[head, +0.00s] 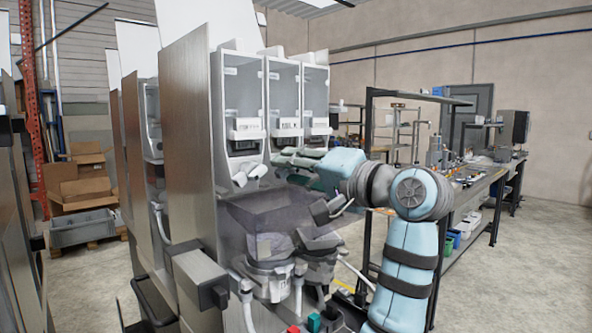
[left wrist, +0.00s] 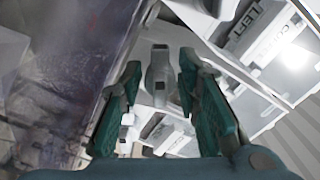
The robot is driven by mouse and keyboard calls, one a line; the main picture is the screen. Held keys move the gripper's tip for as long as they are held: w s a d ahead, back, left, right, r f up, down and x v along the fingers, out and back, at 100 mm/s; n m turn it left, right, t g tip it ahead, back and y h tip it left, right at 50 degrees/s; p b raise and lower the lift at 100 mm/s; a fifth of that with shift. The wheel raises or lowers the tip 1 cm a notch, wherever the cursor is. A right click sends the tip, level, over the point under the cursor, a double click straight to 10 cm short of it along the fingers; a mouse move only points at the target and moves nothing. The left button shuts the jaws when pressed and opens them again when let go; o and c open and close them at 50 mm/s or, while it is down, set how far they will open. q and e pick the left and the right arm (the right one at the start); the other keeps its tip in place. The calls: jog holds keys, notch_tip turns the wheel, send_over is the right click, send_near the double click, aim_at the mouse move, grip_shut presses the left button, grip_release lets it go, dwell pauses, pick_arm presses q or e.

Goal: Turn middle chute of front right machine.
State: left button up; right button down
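The front right machine (head: 190,150) is a tall metal cabinet with three clear hoppers, the middle hopper (head: 283,95) among them. The white left chute (head: 250,175) shows below the left hopper. My left gripper (head: 282,160) is in front of the machine just below the middle and right hoppers, and hides the chutes there. In the left wrist view its teal fingers (left wrist: 159,72) are apart, with a grey-white chute-like part (left wrist: 158,65) between and beyond them. I cannot tell whether they touch it. My right gripper is not in view.
A translucent dark panel (head: 265,215) lies below the chutes, above metal cups (head: 272,278). Other machines (head: 135,150) stand at the left. A workbench (head: 470,190) runs along the right. Cardboard boxes (head: 85,190) and a grey crate (head: 83,228) are at the back left.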

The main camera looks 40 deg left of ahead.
pick_arm(q)
jog(key=d, duration=0.7)
jog(key=shift+s+d, duration=0.3)
jog(key=shift+a, duration=0.15)
